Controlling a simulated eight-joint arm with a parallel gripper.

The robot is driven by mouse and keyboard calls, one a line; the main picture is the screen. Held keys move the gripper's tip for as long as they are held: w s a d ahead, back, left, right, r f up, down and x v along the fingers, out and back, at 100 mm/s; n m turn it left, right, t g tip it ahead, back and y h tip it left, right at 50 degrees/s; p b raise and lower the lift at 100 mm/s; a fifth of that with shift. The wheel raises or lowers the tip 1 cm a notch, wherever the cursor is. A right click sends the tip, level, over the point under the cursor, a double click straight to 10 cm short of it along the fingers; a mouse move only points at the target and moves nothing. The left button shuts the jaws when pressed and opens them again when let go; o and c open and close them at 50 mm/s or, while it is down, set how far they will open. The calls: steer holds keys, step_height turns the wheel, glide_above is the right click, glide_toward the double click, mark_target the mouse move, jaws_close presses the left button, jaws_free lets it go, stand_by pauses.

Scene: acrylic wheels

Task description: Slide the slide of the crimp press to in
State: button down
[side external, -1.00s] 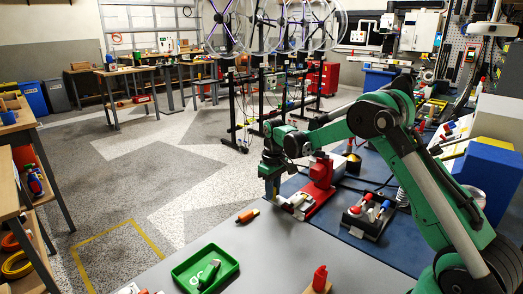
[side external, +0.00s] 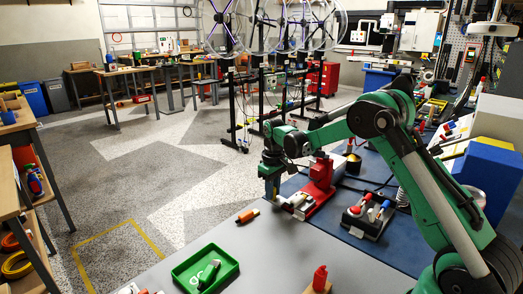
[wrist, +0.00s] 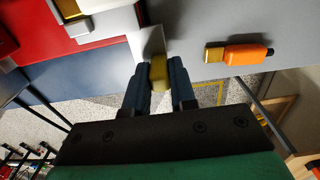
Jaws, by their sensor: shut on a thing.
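The crimp press (side external: 321,178) is a red machine on the bench's blue mat. Its pale metal slide (side external: 298,206) sticks out at the front, toward my gripper. In the wrist view the red press body (wrist: 40,32) is at upper left, with pale metal parts beside it. My gripper (wrist: 158,80) is shut on a small yellow block (wrist: 158,70), which seems to be the slide's handle; a pale plate runs up from it. In the side view my gripper (side external: 272,193) points down at the slide's outer end, and the arm hides the yellow block.
An orange-handled tool (side external: 247,216) lies on the grey bench, left of the slide. A green tray (side external: 178,277) holds a green item at front left. A dark box with red and grey controls (side external: 368,214) stands right of the press. The bench edge is close to my gripper.

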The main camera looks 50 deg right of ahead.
stand_by(0.4)
steer(key=shift+d, duration=1.75)
steer(key=c, duration=0.7)
jaws_free()
steer(key=shift+r, duration=2.8)
